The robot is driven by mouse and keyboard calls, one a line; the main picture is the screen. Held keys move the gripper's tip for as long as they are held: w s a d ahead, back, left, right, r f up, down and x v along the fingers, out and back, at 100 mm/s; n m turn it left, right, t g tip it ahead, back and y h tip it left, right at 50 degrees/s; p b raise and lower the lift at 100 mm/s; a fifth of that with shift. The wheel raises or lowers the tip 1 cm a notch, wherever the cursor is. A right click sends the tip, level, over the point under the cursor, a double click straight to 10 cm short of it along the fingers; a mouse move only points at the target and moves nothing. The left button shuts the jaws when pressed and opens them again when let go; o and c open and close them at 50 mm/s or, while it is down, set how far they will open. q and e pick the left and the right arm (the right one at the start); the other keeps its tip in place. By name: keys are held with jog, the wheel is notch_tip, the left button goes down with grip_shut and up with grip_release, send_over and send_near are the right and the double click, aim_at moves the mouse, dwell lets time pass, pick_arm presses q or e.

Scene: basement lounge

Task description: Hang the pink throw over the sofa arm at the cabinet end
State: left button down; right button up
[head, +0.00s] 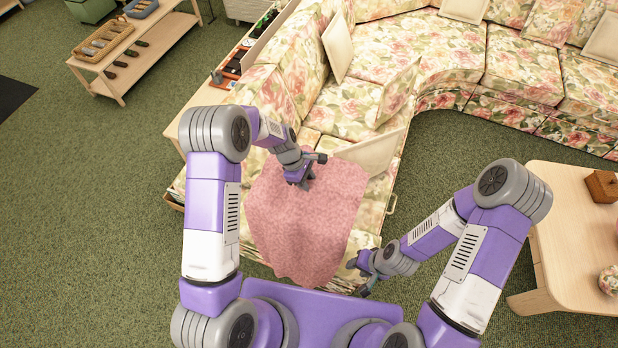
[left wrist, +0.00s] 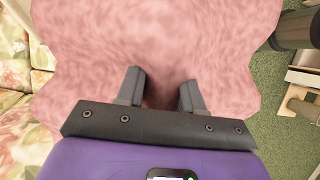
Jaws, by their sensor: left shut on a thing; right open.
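The pink throw (head: 300,230) hangs spread out below my left gripper (head: 303,178) at the near end of the floral sofa (head: 345,110). My left gripper is shut on the throw; in the left wrist view the cloth (left wrist: 150,40) bunches between and beyond the two fingers (left wrist: 162,90). The throw hides most of the sofa's near end, so I cannot tell whether it touches the sofa arm there. My right gripper (head: 362,272) is open and empty, close to the throw's lower right edge.
A narrow console (head: 238,65) with small items runs behind the sofa's left side. A wooden shelf unit (head: 135,50) with trays stands at the upper left. A wooden coffee table (head: 575,235) stands at the right. Green carpet is clear on the left.

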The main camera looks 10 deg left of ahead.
pick_arm(q)
notch_tip(320, 180, down, 33)
jog(key=b, duration=2.3)
jog(key=shift+w+r+b, duration=0.1)
jog(key=shift+b, duration=0.25)
jog(key=c, duration=0.6)
grip_release()
jog(key=shift+c, duration=0.2)
jog(key=p+v, duration=0.1)
jog(key=v, duration=0.6)
jog(key=shift+r, duration=0.35)
